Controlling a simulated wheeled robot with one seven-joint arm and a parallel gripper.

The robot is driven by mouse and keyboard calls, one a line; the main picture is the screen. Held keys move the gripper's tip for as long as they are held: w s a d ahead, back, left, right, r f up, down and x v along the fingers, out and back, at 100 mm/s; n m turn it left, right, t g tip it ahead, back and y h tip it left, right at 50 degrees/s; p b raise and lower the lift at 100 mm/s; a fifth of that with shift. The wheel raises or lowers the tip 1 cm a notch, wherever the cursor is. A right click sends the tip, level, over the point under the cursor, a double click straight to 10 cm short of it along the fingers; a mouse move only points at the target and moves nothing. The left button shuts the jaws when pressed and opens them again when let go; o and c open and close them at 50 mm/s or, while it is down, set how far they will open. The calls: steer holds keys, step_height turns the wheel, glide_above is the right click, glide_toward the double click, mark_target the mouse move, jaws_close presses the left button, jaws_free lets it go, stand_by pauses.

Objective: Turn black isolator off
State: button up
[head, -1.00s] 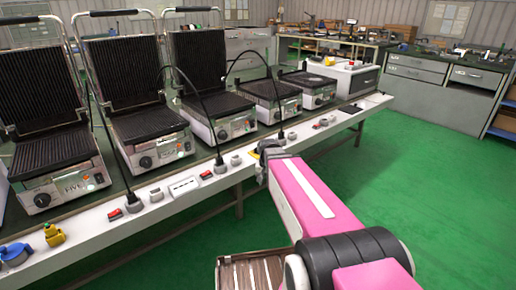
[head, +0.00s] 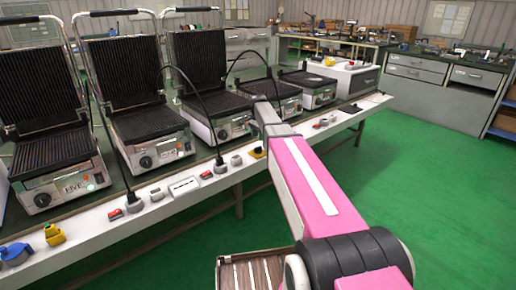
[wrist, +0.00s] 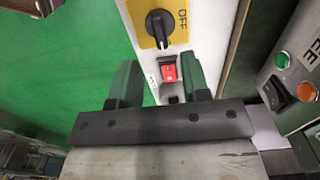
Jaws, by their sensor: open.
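The black isolator (wrist: 159,28) is a dark rotary knob on a yellow plate marked "OFF", at the top of the wrist view. Its grip ridge runs roughly up and down that picture, with the lettering to its right. A yellow patch (head: 257,153), apparently this plate, shows on the bench's front rail in the head view, partly behind my arm. My gripper (wrist: 163,84) is open and empty. Its fingers appear on either side of a red rocker switch (wrist: 168,70), just below the isolator in the wrist view, and look apart from the knob. The head view hides the fingertips.
Contact grills (head: 155,140) with raised lids line the bench. Black cables arch down to the front rail (head: 95,240), which carries sockets and red switches. Orange and green lamps (wrist: 305,89) show at the wrist view's right. Green floor (head: 430,190) is free at right.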

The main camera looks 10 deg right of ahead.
mark_target(258, 149)
step_height(258, 149, down, 7)
steer(key=shift+f, duration=0.1)
stand_by(0.4)
jaws_close()
